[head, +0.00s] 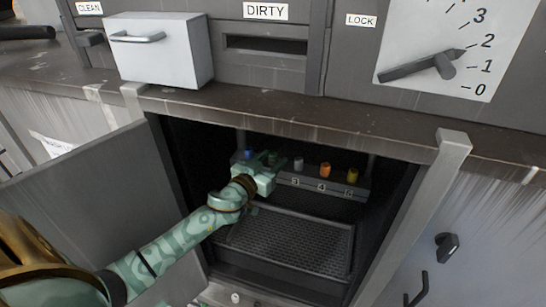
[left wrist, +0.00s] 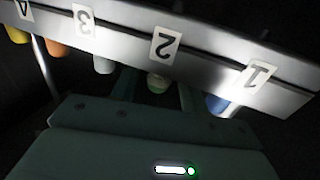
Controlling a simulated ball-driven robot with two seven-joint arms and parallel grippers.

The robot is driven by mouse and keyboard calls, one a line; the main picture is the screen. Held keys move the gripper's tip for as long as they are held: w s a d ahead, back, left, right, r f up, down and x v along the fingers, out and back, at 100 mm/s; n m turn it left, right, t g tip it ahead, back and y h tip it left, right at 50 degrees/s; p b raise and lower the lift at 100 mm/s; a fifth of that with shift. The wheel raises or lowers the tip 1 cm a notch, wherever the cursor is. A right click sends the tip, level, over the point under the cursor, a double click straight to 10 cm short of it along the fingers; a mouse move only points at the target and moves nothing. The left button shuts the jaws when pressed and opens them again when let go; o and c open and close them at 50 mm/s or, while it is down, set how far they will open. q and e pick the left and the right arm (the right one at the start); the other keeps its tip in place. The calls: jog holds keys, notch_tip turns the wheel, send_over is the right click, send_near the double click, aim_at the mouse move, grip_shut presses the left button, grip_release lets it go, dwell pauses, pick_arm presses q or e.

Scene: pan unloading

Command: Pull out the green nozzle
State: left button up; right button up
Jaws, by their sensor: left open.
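The green nozzle (head: 272,158) stands on the rack inside the open cabinet, between the blue and white nozzles. It also shows in the left wrist view, pale greenish (left wrist: 157,84), by the label 2. My left gripper (head: 262,163) reaches into the cabinet at this nozzle and partly covers it. In the left wrist view its two dark green fingers (left wrist: 158,92) are open, one on either side of the nozzle. Whether they touch it, I cannot tell. My right gripper is not in view.
A blue nozzle (head: 248,154) is close on the left. White (head: 298,163), orange (head: 325,169) and yellow (head: 352,175) nozzles stand to the right. A mesh tray (head: 345,245) lies below. The cabinet door (head: 85,190) stands open at left; a counter edge (head: 300,120) runs above the opening.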

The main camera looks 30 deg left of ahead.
aim_at(273, 154)
pick_arm(q)
jog(key=shift+w, duration=0.7)
grip_shut()
jog(key=shift+r+p, duration=0.75)
jog(key=shift+p, duration=0.05)
jog(key=shift+r+p, duration=2.25)
jog(key=shift+p, duration=0.05)
jog(key=shift+s, duration=0.1)
